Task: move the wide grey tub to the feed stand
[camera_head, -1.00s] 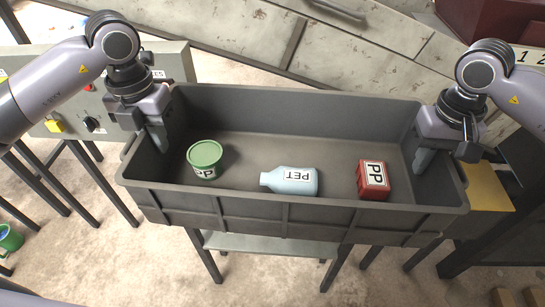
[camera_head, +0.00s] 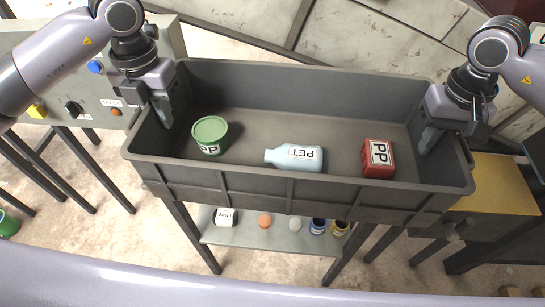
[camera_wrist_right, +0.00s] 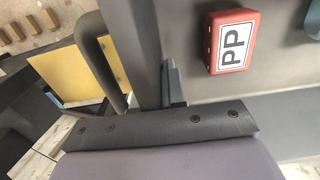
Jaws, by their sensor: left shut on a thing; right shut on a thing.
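The wide grey tub (camera_head: 300,187) spans the middle of the head view, upright. It holds a green tub with a lid (camera_head: 210,134), a pale blue PET bottle (camera_head: 294,158) and a red PP box (camera_head: 377,158). The red box also shows in the right wrist view (camera_wrist_right: 232,41). My left gripper (camera_head: 160,102) is shut on the tub's left end wall. My right gripper (camera_head: 434,128) is shut on its right end wall, and this wall shows between the fingers in the right wrist view (camera_wrist_right: 146,45). I cannot tell which structure is the feed stand.
Below the tub is a stand's shelf (camera_head: 270,236) with several small items on it. A grey control box (camera_head: 75,75) with buttons stands at the left. A yellow plate (camera_head: 497,186) lies close to the tub's right end. Pale metal panels rise behind.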

